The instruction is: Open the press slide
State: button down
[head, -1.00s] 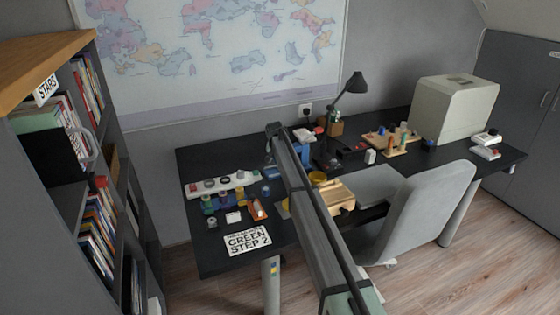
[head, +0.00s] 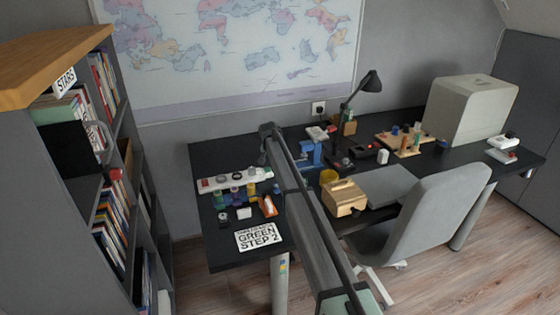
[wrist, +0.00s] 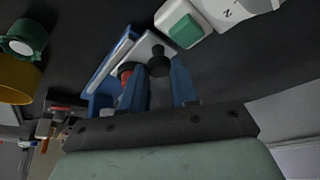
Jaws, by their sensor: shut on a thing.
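The blue press (head: 311,153) stands on the black desk, just right of my arm in the head view. In the wrist view its blue frame (wrist: 106,72) runs beside a pale grey slide plate (wrist: 141,50) that carries a black knob (wrist: 158,64). My gripper (wrist: 160,76) has its two blue fingers on either side of the knob and is shut on it. The fingers hide part of the press, and a small red part shows beside the left finger. In the head view my arm hides the gripper. How far the slide stands out is unclear.
A white block with a green top (wrist: 182,25) lies close to the plate in the wrist view. A yellow cup (head: 328,177) and a wooden box (head: 345,197) stand near the press. The grey chair (head: 435,215) is at the desk's front. A lamp (head: 368,82) stands behind.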

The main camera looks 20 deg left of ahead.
jog(key=c, duration=0.9)
grip_release()
jog(key=shift+o, duration=0.2)
jog(key=v, duration=1.3)
jog(key=shift+s+r, duration=0.15)
jog(key=shift+r, duration=0.25)
